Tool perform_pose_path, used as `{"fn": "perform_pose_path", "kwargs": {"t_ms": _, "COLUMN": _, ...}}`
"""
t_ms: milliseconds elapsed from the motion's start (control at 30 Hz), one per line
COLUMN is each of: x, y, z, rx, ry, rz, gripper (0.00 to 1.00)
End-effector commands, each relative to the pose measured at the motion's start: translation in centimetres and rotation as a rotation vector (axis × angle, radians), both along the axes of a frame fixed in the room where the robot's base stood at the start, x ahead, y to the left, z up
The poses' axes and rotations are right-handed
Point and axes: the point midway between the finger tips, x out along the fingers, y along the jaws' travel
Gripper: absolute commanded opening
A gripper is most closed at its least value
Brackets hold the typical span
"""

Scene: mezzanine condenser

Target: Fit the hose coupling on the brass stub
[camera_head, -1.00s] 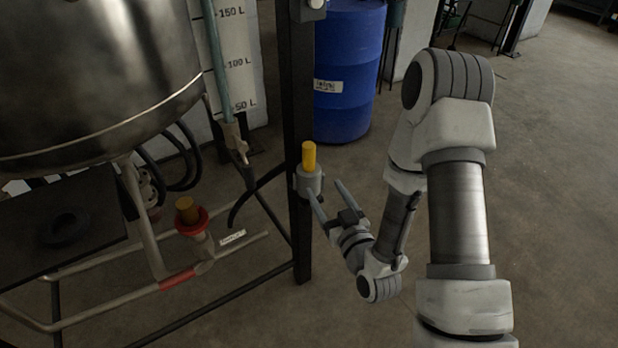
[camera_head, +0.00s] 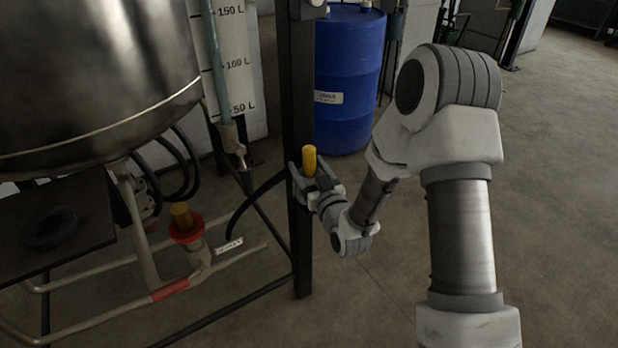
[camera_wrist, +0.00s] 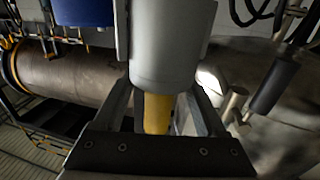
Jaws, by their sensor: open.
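The hose coupling is a grey cylinder with a yellow upright top (camera_head: 309,160), held at a dark post. Its grey body (camera_wrist: 168,45) fills the upper middle of the wrist view, with the yellow part (camera_wrist: 157,113) below it. A black hose (camera_head: 258,196) runs from beside the post down to the left. My gripper (camera_head: 304,172) is open, with one finger on either side of the coupling; I cannot tell whether they touch it. My fingers partly hide the grey body in the head view. The brass stub (camera_head: 181,216) stands up from a red collar on pale pipework at the lower left, with nothing on it.
A steel tank (camera_head: 90,80) overhangs the pipework. The dark post (camera_head: 302,265) rises right beside my gripper. A blue drum (camera_head: 346,80) stands behind. The floor at the right is open.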

Motion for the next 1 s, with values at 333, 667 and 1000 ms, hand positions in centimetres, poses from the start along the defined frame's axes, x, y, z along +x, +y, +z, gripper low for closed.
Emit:
{"fn": "perform_pose_path", "kwargs": {"t_ms": 333, "x": 2.1, "y": 0.9, "z": 0.0, "rx": 0.0, "ry": 0.0, "rz": 0.002, "gripper": 0.74}}
{"fn": "perform_pose_path", "kwargs": {"t_ms": 667, "x": 2.0, "y": 0.9, "z": 0.0, "rx": -0.001, "ry": 0.0, "rz": 0.002, "gripper": 0.34}}
{"fn": "perform_pose_path", "kwargs": {"t_ms": 1000, "x": 2.0, "y": 0.9, "z": 0.0, "rx": -0.001, "ry": 0.0, "rz": 0.001, "gripper": 0.0}}
